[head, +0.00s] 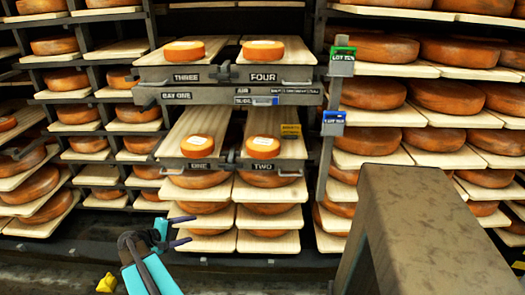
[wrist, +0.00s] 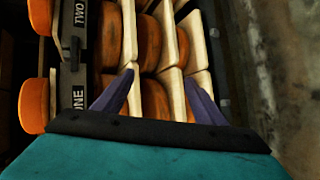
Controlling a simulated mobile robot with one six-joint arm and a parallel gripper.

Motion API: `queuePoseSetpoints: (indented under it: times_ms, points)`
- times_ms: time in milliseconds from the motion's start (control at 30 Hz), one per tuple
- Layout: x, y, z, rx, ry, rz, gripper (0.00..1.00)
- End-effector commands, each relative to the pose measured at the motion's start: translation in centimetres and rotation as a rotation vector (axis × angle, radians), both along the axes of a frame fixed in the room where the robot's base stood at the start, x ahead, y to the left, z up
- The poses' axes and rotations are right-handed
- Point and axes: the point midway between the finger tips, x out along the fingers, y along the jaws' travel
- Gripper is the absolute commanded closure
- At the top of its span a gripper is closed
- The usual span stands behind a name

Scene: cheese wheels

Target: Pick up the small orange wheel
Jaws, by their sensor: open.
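Small orange wheels with pale tops sit singly on boards in the head view: one on board ONE (head: 197,146), one on board TWO (head: 263,147), one on board THREE (head: 184,51) and one on board FOUR (head: 263,51). They look alike in size, so I cannot tell which one is meant. My gripper (head: 191,230) is open and empty, low and in front of the rack, below the wheel on ONE. In the wrist view, its two dark fingers (wrist: 159,77) stand apart. Beside the ONE and TWO plates are orange wheels (wrist: 34,106) at the left edge, outside the fingers.
Racks of larger wheels (head: 372,135) on pale boards fill both sides and the space below. A grey post with a green tag (head: 342,53) and a blue tag (head: 333,117) stands right of the boards. A yellow object (head: 106,283) lies at lower left.

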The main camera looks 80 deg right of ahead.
Motion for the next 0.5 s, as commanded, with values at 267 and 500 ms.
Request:
queuePoseSetpoints:
  times_ms: [267,500]
  points:
    - [-7.2,-10.6,9.9,-0.247,0.084,-0.101,0.35]
    - [-13.3,-16.0,17.7,-0.413,0.173,-0.172,0.35]
